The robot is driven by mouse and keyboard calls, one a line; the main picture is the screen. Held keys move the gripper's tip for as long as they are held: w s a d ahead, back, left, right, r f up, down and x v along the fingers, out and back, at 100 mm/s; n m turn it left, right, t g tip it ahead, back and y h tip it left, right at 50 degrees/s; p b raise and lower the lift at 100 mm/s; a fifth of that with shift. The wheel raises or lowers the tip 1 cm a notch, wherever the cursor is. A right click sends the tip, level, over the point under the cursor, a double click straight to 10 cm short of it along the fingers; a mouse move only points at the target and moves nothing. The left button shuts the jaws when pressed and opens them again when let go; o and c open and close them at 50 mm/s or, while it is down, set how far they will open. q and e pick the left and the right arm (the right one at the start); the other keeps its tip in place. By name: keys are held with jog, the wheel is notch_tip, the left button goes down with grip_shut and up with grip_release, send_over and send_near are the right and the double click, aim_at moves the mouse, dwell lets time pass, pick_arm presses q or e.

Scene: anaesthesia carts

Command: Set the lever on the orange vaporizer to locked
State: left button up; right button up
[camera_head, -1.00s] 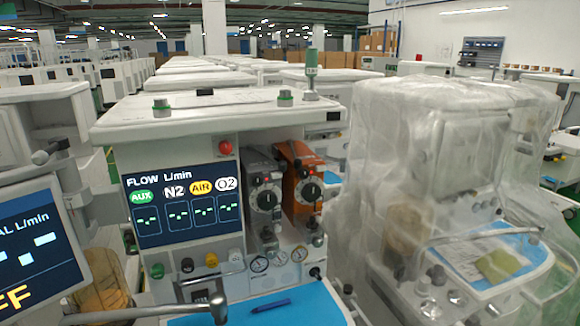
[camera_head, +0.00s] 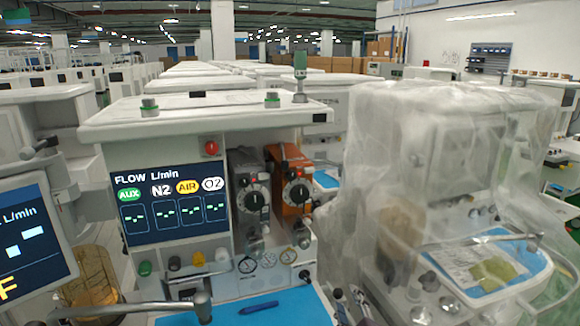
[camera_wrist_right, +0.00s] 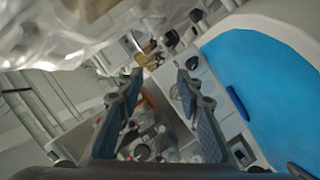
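The orange vaporizer (camera_head: 296,208) stands at the right end of the anaesthesia machine's front, beside a dark grey vaporizer (camera_head: 240,180). It has a black round dial on its front. Its lever is too small to make out. My right gripper (camera_head: 350,298) shows only as small dark tips at the bottom edge of the head view, below and to the right of the orange vaporizer and apart from it. In the right wrist view its two fingers (camera_wrist_right: 160,78) are spread with nothing between them. A bit of orange shows behind them. My left gripper is in neither view.
A machine under clear plastic sheeting (camera_head: 440,160) stands close on the right. A blue work surface (camera_head: 280,306) with a blue pen (camera_head: 258,308) lies below the vaporizers. A grey rail (camera_head: 130,308) crosses the lower left. A flow screen (camera_head: 172,200) is left of the vaporizers.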

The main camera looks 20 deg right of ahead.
aim_at(288, 164)
jog(key=w+a+r+n+t+y, duration=0.25)
jog(key=r+n+y, duration=0.25)
jog(key=r+n, duration=0.4)
jog(key=w+a+r+n+t+y, duration=0.1)
jog(key=w+a+r+n+y, duration=0.35)
jog(key=r+n, duration=0.4)
jog(key=w+a+r+n+t+y, duration=0.1)
jog(key=w+a+r+n+y, duration=0.15)
jog(key=r+n+y, duration=0.55)
jog(key=w+d+r+n+g+h, duration=0.2)
jog(key=w+d+n+g+h, duration=0.3)
jog(key=n, duration=0.4)
jog(key=shift+t, duration=0.75)
jog(key=p+x, duration=0.1)
jog(key=x, duration=0.1)
jog(key=p+x, duration=0.1)
jog(key=x, duration=0.1)
jog(key=p+x, duration=0.1)
jog(key=x, duration=0.2)
jog(key=shift+w+d, duration=0.15)
jog(key=shift+d, duration=0.15)
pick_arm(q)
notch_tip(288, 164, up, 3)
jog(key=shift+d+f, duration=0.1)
pick_arm(e)
jog(key=shift+c, duration=0.5)
grip_shut()
